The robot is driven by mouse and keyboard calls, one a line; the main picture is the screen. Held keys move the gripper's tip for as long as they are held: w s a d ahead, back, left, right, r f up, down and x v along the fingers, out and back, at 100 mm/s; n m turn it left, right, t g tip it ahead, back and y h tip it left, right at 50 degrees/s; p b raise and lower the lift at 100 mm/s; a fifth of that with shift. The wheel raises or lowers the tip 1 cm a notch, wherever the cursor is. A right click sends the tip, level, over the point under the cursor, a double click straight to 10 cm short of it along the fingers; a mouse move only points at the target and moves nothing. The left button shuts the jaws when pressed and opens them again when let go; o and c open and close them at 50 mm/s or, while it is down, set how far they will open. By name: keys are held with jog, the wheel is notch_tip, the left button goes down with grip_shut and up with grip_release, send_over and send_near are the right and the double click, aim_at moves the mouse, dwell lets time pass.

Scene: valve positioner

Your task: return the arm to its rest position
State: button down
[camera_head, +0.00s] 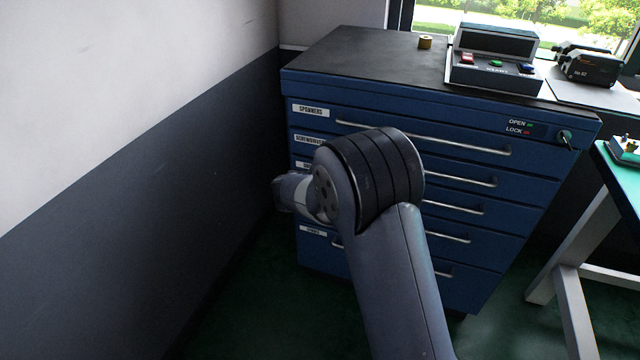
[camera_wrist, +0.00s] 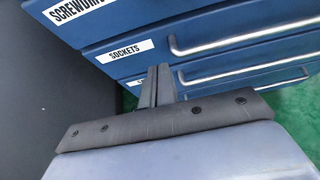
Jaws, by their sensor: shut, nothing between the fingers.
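My arm (camera_head: 385,230) reaches up from the bottom of the head view and bends in front of a blue drawer cabinet (camera_head: 480,265). Its far end points left, and the fingers are hidden from the head view. In the wrist view my gripper (camera_wrist: 157,72) is shut, with its two fingers together and nothing between them. The fingertips appear in front of the drawer fronts, just below the label reading SOCKETS (camera_wrist: 131,50). I cannot tell how much gap there is between the fingers and the cabinet.
A wall (camera_head: 120,200) stands close on the left. Drawer handles (camera_head: 430,137) stick out from the cabinet. On its top are a small brass-coloured piece (camera_head: 425,42) and a control box with buttons (camera_head: 495,62). A white-legged bench (camera_head: 570,290) stands at right. Green floor (camera_head: 270,315) shows below.

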jog(key=v, duration=0.6)
jog(key=shift+s+p, duration=0.25)
jog(key=shift+p, duration=0.1)
jog(key=shift+w+f, duration=0.1)
